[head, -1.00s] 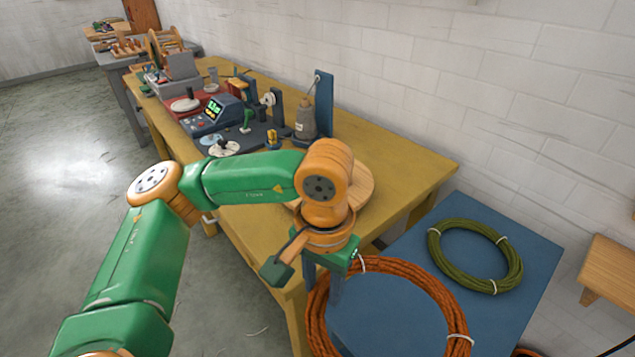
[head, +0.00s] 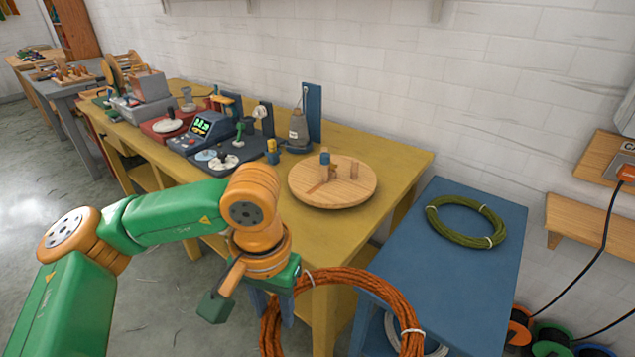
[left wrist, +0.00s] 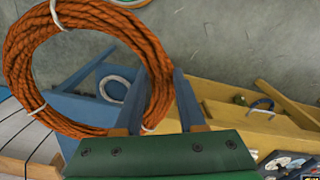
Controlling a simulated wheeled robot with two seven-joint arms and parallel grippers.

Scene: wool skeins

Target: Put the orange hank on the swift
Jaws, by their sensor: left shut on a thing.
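The orange hank (head: 375,284) is a tied ring of wool hanging from my left gripper (head: 272,305). In the left wrist view the hank (left wrist: 20,62) rises from between the blue fingers of the gripper (left wrist: 160,95), which is shut on its strand. The swift (head: 332,192) appears to be the round wooden disc with several upright pegs on the yellow table. The hank is apart from the disc, in front of it and lower in the picture. The bottom of the hank is cut off in the head view. My right gripper is not in view.
The yellow table (head: 412,168) also holds a dark console (head: 203,128) and a grey cone of yarn (head: 298,130), left of and behind the disc. A green hank (head: 466,222) lies on the blue table (head: 420,245) at right. Coloured spools stand at lower right.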

